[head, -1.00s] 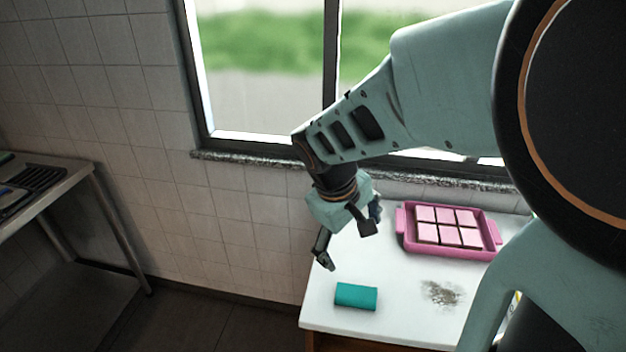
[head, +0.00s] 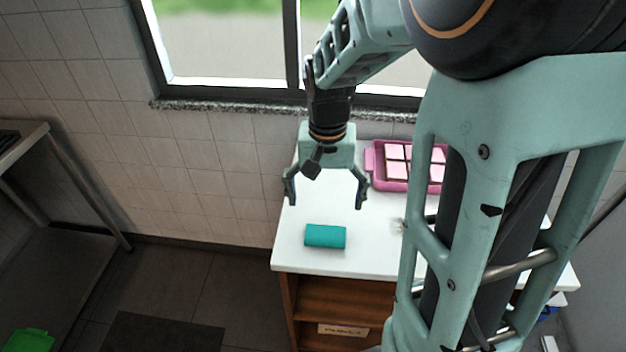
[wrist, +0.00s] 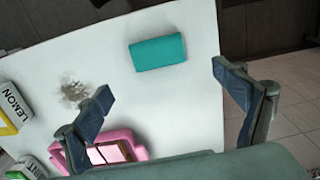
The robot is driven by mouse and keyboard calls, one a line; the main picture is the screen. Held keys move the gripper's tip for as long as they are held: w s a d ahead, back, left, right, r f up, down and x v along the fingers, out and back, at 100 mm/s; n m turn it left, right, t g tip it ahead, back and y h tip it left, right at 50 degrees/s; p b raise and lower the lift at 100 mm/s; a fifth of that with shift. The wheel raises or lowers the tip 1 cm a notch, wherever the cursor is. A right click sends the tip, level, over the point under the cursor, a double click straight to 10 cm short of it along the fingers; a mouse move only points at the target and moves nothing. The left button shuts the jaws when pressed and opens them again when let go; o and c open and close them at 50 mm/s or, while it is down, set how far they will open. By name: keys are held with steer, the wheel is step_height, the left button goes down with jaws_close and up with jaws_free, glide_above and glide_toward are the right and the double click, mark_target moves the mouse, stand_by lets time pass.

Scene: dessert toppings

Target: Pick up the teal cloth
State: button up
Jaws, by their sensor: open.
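The teal cloth (head: 325,236) is a folded or rolled block lying on the white table (head: 380,258), near its front left corner in the head view. In the wrist view the cloth (wrist: 158,52) lies near the table's edge, ahead of the fingers and between their lines. My gripper (head: 324,203) is open and empty. Its two fingers point down, above and behind the cloth, and do not touch it. The wrist view shows both fingers of my gripper (wrist: 166,92) spread wide.
A pink tray (head: 370,162) with pink-topped squares stands at the back of the table. A brown crumb-like patch (wrist: 74,92) marks the tabletop. Boxes, one reading LEMON (wrist: 12,105), stand at the wrist view's left. Wooden shelves (head: 340,300) are below the tabletop.

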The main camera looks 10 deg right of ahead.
glide_above(326, 233)
steer(key=f, duration=0.5)
steer(key=shift+w+a+f, duration=0.1)
steer(key=shift+a+f, duration=0.1)
steer(key=shift+f, duration=0.05)
steer(key=shift+d+f, duration=0.2)
steer(key=shift+f, duration=2.55)
steer(key=c, duration=1.2)
